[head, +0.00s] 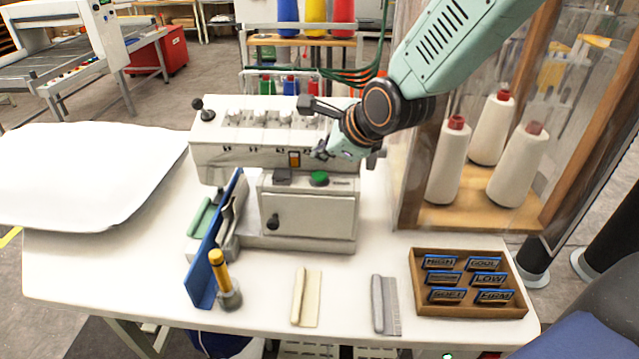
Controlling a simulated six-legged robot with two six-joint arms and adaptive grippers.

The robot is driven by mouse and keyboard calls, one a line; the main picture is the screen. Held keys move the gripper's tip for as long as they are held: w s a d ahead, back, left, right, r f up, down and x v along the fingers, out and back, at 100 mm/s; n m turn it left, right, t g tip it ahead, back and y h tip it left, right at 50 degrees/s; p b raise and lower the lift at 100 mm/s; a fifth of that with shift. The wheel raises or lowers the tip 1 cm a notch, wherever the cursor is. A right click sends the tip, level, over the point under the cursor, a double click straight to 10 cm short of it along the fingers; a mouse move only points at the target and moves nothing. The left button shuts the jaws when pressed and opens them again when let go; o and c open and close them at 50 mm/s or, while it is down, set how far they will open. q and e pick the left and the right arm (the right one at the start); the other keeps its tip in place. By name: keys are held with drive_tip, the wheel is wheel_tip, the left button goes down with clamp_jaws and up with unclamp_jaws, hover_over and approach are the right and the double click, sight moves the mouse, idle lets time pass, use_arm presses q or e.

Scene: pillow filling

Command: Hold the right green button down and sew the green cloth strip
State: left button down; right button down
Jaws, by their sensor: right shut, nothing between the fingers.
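The sewing machine (305,216) stands at the back middle of the white table. Its right green button (319,178) sits on the top of the front box, next to a dark panel on the left. My right gripper (322,153) is shut and empty, just above and behind the green button; a gap seems to show between them. A green strip (203,218) lies at the machine's left side, partly hidden behind a blue upright plate (213,250). My left gripper is not in view.
A white pillow (85,172) lies on the left. A wooden tray (415,285) of labelled blocks is at the front right, below a case with thread cones (448,165).

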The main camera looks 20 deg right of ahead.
sight(315, 171)
drive_tip(key=shift+f, duration=0.85)
drive_tip(key=shift+f, duration=0.1)
idle(0.7)
drive_tip(key=shift+f, duration=0.3)
drive_tip(key=shift+f+b, duration=0.4)
drive_tip(key=shift+f, duration=0.15)
idle(0.8)
idle(3.0)
drive_tip(key=shift+r+p, duration=1)
drive_tip(key=shift+p, duration=0.05)
drive_tip(key=shift+r, duration=0.1)
